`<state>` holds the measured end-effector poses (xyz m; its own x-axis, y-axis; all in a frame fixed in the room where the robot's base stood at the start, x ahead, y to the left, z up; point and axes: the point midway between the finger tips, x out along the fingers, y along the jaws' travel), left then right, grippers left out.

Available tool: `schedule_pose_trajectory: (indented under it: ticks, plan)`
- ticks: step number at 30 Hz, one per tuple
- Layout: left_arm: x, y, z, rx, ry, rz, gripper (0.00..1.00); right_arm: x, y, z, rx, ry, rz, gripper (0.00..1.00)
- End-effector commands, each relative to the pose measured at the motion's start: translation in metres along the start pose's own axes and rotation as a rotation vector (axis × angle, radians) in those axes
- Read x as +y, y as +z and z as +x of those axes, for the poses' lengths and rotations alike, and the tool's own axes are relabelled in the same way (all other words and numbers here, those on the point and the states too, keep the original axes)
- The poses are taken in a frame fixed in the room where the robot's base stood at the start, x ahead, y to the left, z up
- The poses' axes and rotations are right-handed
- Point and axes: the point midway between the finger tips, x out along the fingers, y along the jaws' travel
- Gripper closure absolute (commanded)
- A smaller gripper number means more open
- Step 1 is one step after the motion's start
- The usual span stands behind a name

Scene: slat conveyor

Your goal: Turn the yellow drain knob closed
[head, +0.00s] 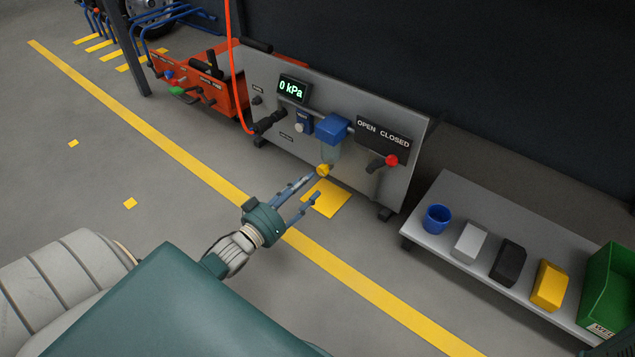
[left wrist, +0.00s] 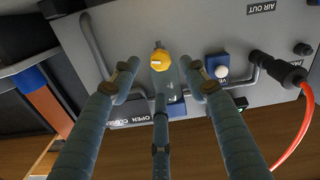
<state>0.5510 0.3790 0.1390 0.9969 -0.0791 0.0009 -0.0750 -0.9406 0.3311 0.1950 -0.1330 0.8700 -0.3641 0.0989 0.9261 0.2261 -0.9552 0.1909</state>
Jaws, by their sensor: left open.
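The yellow drain knob (head: 323,170) sits at the bottom of a clear bowl under a blue filter body (head: 333,128) on the grey panel. My left gripper (head: 311,185) is open, its fingers reaching up toward the knob from below. In the left wrist view the yellow knob (left wrist: 161,59) shows a pale line on its face, between and beyond the spread fingers (left wrist: 165,85). The fingers look apart from it; I cannot tell the exact gap. My right gripper is not in view.
The grey panel (head: 262,72) carries a 0 kPa display (head: 291,89), a red-knobbed lever (head: 391,160) under an OPEN CLOSED label, and a red hose (head: 235,80). A low bench (head: 420,229) at right holds a blue cup (head: 437,218), several blocks and a green bin (head: 606,290).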

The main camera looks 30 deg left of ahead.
Motion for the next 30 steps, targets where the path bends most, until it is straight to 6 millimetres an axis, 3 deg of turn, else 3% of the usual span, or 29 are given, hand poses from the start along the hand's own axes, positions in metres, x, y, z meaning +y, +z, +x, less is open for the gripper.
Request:
schedule_pose_trajectory:
  ticks: [1, 9, 21, 27, 28, 30]
  plan:
    - [-0.002, 0.005, 0.011, 0.004, 0.003, 0.002, 0.55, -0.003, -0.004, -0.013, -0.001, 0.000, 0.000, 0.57]
    - [-0.001, 0.003, 0.048, 0.001, 0.002, 0.001, 0.55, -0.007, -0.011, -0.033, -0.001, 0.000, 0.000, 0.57]
    - [0.000, 0.000, 0.056, -0.001, -0.001, 0.000, 0.55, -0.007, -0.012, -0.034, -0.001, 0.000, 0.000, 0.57]
    - [0.000, 0.000, 0.055, -0.001, -0.001, 0.000, 0.95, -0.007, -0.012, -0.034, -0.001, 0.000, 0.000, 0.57]
    - [0.000, 0.001, 0.055, -0.001, -0.001, 0.000, 1.00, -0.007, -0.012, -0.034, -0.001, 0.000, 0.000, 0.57]
    - [-0.001, 0.001, 0.055, -0.002, -0.001, 0.000, 1.00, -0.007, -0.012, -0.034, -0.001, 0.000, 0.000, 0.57]
